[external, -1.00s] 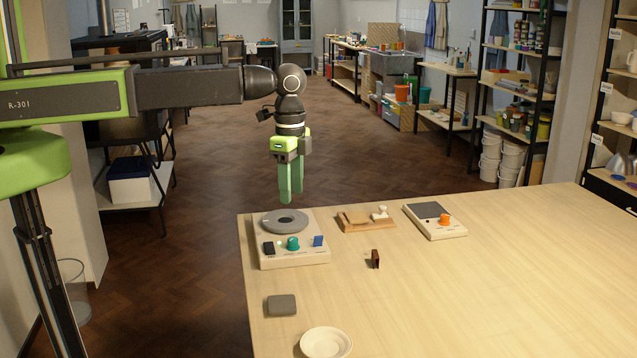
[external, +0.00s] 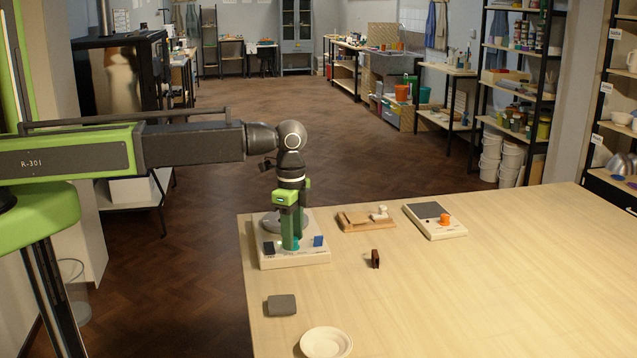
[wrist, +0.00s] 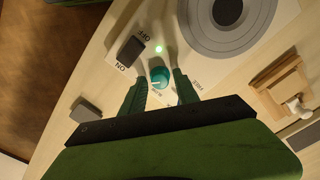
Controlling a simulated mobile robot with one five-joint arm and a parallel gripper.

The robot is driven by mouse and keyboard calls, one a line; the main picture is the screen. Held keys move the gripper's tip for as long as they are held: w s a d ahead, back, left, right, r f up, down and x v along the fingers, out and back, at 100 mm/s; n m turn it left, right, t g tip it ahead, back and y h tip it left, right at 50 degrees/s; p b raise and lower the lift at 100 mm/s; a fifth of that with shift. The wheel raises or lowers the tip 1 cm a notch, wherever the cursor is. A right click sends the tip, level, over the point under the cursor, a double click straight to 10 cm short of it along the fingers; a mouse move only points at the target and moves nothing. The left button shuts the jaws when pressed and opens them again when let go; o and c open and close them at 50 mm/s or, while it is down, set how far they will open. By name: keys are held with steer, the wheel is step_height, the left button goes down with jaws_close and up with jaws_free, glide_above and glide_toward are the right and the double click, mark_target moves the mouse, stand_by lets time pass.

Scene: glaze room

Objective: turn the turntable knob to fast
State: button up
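The turntable unit (external: 318,258) is a pale box at the table's far left corner. It has a grey disc (wrist: 228,12), a black switch (wrist: 131,51) marked OFF and ON, a lit green light (wrist: 158,49) and a teal knob (wrist: 160,77). The knob has a pale mark on its near-left side in the wrist view; small lettering lies near it, hard to read. My gripper (external: 291,245) points down over the unit and mostly covers the knob in the external view. In the wrist view, my gripper's fingers (wrist: 158,82) stand apart on either side of the knob, with gaps showing.
A blue part (external: 318,241) sits on the unit right of the knob. The table's right is clear.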

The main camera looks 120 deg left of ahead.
jaws_close()
steer(key=shift+n, duration=0.6)
steer(key=shift+o, duration=1.4)
jaws_free()
step_height(320, 180, up, 18)
steer(key=p, duration=1.7)
steer(key=shift+f, duration=0.25)
